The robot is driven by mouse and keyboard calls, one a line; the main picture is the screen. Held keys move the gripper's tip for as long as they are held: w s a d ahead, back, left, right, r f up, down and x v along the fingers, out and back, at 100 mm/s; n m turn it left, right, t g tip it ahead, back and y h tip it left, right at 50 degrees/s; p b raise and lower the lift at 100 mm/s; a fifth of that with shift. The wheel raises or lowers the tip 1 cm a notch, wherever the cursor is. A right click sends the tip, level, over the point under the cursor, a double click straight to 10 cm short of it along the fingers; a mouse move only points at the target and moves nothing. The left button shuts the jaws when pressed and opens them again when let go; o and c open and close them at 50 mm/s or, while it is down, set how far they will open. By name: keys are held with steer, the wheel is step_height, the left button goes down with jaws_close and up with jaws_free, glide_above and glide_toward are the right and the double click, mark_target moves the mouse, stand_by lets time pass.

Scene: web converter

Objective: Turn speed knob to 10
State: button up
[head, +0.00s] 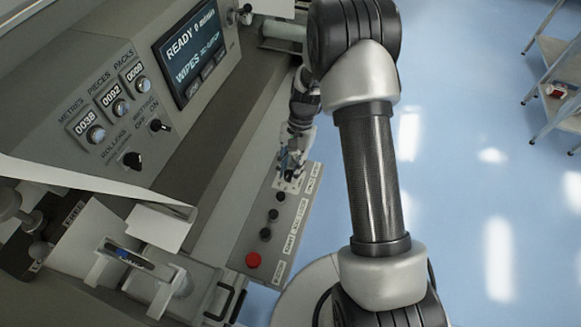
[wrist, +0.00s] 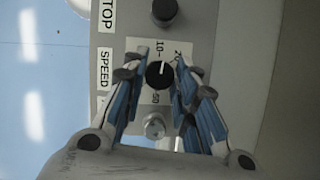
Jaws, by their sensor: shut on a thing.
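The black speed knob (wrist: 160,75) sits on a pale dial plate beside the SPEED label (wrist: 104,69). In the wrist view the 10 mark is above the knob, 20 at upper right and 50 below. A pale line shows on the knob's face; it seems to point up, towards the 10 side, but is too small to read exactly. My gripper (wrist: 161,62) is shut on the knob, with one blue-and-grey finger on each side of it. In the head view my gripper (head: 291,167) is down at the far part of the control strip and hides the knob.
The control strip (head: 240,243) also carries several black buttons and a red button (head: 253,260). A silver screw-like part (wrist: 153,126) lies below the knob, between the fingers. A screen (head: 190,52) reads READY. Open blue floor (head: 460,200) lies to the right.

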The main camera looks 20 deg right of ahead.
steer(key=shift+n, duration=0.7)
steer(key=o, duration=1)
steer(key=shift+h, duration=0.3)
steer(key=shift+v, duration=6)
steer(key=shift+w, duration=0.1)
